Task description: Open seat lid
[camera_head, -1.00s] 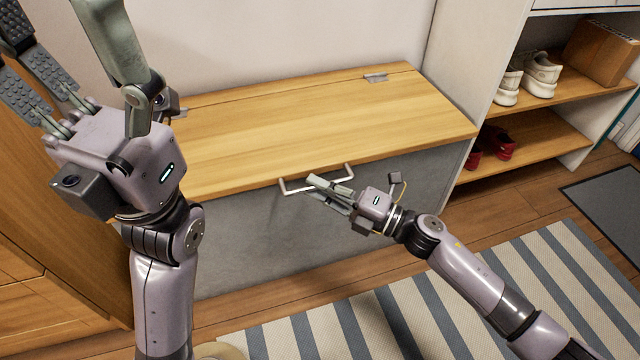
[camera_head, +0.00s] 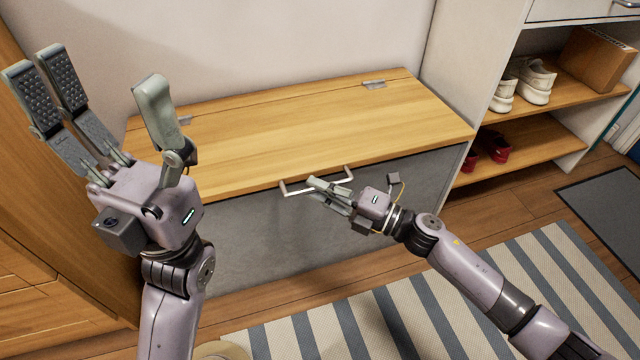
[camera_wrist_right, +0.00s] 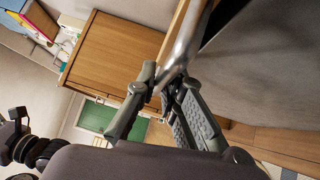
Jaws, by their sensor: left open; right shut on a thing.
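The seat lid (camera_head: 300,130) is a flat light-wood top on a grey-fronted bench (camera_head: 270,238) against the wall. It looks down or nearly down; a dark strip shows near its edge in the right wrist view, and I cannot tell if that is a gap. A metal bar handle (camera_head: 347,170) sits at the lid's front edge. My right gripper (camera_head: 322,190) is shut on the handle, which passes between its fingers in the right wrist view (camera_wrist_right: 172,78). My left gripper (camera_head: 108,95) is open and empty, fingers up, left of the lid.
Metal hinges (camera_head: 374,85) sit near the lid's back edge. A shoe shelf (camera_head: 540,145) stands at the right, and a wooden cabinet (camera_head: 50,285) at the left. A striped rug (camera_head: 450,310) covers the floor in front. The lid's top is clear.

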